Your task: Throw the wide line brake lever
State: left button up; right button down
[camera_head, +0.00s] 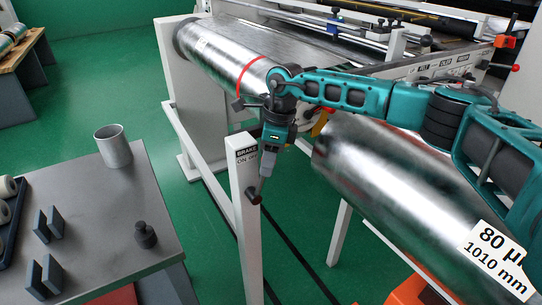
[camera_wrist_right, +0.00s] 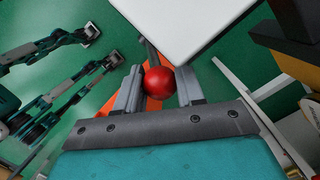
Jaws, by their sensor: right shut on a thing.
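The brake lever (camera_head: 262,185) is a short grey rod on a white post (camera_head: 248,230) labelled BRAKE, ON and OFF. It rises from a dark pivot on the post and tilts slightly right toward my gripper. My right gripper (camera_head: 268,160) points down over the lever's top end. In the right wrist view, my right gripper (camera_wrist_right: 160,88) is shut on the lever's red ball knob (camera_wrist_right: 158,82), one finger on each side. The head view hides the knob inside the gripper. My left gripper does not show in the head view.
A shiny foil roll (camera_head: 380,180) lies right of the post; another (camera_head: 225,60) is behind. A grey table (camera_head: 100,215) at left bears a metal cup (camera_head: 113,146) and a dark weight (camera_head: 145,235). Teal arm parts (camera_wrist_right: 60,80) show in the wrist view; whose is unclear.

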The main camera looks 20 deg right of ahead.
jog(key=c, duration=0.7)
grip_release()
jog(key=shift+r, duration=0.15)
jog(key=r, duration=0.4)
jog(key=d+r, duration=0.1)
jog(key=r, duration=0.3)
jog(key=d+r, duration=0.1)
jog(key=r, duration=0.3)
jog(key=shift+s+d+r, duration=0.2)
jog(key=shift+s+r, duration=0.05)
jog(key=shift+c, duration=0.2)
